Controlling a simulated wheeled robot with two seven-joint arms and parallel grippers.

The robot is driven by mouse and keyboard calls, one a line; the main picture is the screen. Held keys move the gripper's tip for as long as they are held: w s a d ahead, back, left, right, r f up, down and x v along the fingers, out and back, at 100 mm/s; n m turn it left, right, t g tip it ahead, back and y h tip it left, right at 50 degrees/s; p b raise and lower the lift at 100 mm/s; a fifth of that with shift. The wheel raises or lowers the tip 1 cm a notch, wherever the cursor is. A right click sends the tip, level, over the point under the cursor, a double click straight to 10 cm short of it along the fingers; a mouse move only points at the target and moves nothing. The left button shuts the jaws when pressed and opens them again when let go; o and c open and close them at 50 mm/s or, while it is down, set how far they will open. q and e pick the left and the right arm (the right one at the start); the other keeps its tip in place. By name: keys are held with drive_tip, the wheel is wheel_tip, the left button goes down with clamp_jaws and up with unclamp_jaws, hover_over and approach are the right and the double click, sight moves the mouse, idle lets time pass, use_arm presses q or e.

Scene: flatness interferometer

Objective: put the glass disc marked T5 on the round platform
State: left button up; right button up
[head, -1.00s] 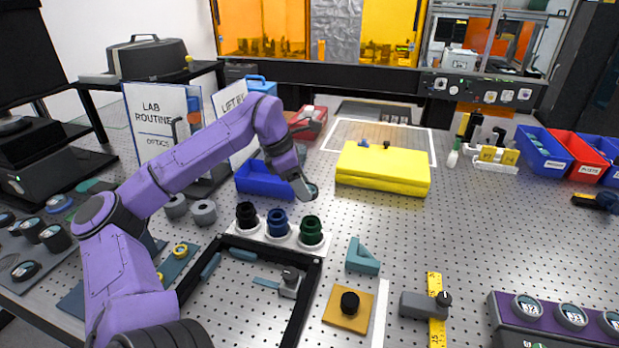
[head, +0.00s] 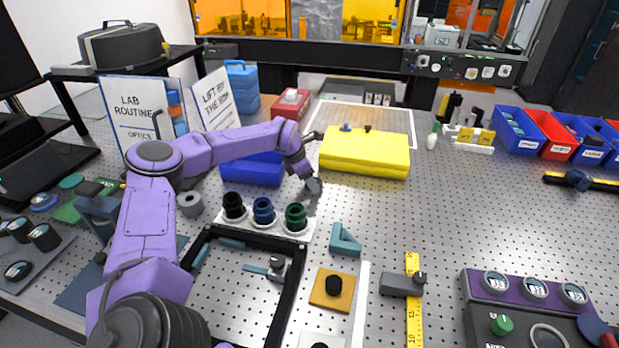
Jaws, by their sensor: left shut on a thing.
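My left gripper (head: 311,183) is shut on a small round glass disc (head: 315,187), held above the perforated table between the green-capped pot and the yellow box. Its mark is too small to read. Several similar discs, such as this one (head: 495,283), sit in a purple-fronted holder at lower right; their marks are unclear. A round ring (head: 548,338) shows on the dark unit below them, cut by the bottom edge; I cannot tell whether it is the round platform. My right gripper is not in view.
The yellow box (head: 365,160) stands just right of my left gripper. Black, blue and green pots (head: 295,217) stand on a white strip below it. A teal angle block (head: 344,241) and a yellow ruler (head: 413,310) lie nearer. The table centre-right is clear.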

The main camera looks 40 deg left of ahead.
use_arm(q)
drive_tip(key=shift+f+b, duration=0.35)
drive_tip(key=shift+f, duration=0.1)
drive_tip(key=o, duration=1.1)
drive_tip(key=shift+r, duration=0.1)
